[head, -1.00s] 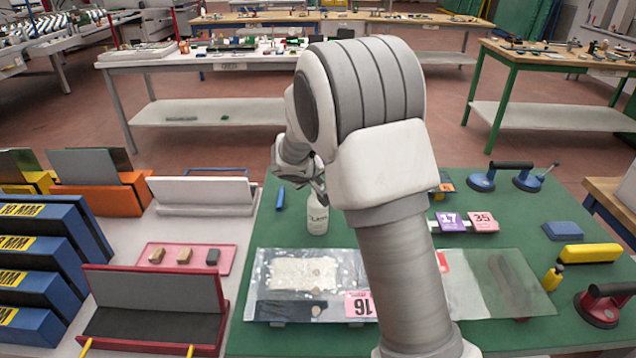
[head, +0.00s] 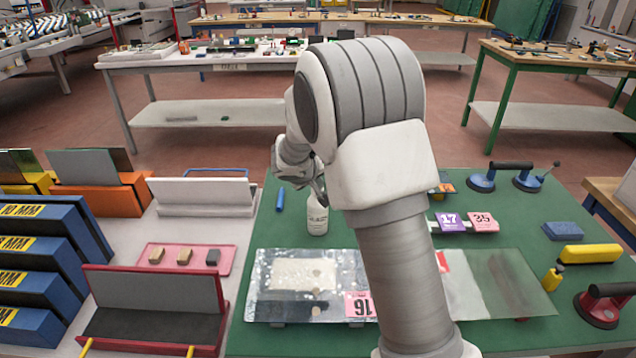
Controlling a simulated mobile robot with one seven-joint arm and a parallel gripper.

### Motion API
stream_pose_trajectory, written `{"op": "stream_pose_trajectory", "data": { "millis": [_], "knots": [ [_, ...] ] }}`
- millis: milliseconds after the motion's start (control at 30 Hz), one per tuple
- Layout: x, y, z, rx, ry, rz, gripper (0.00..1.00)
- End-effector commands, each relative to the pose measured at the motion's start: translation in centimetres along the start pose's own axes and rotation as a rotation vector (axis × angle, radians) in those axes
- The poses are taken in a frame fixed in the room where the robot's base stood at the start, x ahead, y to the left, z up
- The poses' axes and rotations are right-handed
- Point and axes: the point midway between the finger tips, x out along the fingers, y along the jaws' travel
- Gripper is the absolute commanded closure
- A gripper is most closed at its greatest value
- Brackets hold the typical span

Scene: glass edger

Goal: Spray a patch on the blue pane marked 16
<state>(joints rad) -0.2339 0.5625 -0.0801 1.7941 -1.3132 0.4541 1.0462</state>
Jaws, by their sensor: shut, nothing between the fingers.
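The pane marked 16 (head: 260,306) lies on the green mat in front of my arm. It looks greyish and see-through, with a pale whitish patch on its upper middle and a few small brownish spots. Its pink tag 16 (head: 359,304) sits at its lower right corner, upside down to me. A white spray bottle (head: 317,216) stands upright behind the pane. My gripper (head: 322,197) is shut at the top of the bottle, partly hidden by my arm. I cannot tell whether its fingers touch the bottle top.
A second, greenish pane (head: 515,285) lies right of my arm. Tags 17 (head: 450,222) and 35 (head: 483,222), suction lifters (head: 503,175), a yellow block (head: 590,253) and a red-based cup (head: 604,306) stand rightward. A blue stick (head: 280,199) lies near the bottle.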

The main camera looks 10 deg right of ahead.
Motion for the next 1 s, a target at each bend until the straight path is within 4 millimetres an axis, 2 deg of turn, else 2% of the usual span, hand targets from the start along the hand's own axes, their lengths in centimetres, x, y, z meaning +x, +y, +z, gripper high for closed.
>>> {"op": "stream_pose_trajectory", "data": {
  "millis": [33, 1000],
  "knots": [
    [0.3, -0.61, 0.63, -0.005, -0.011, -0.009, 1.0],
    [1.13, -1.45, 1.15, -0.004, -0.009, -0.013, 1.0]
  ]
}}
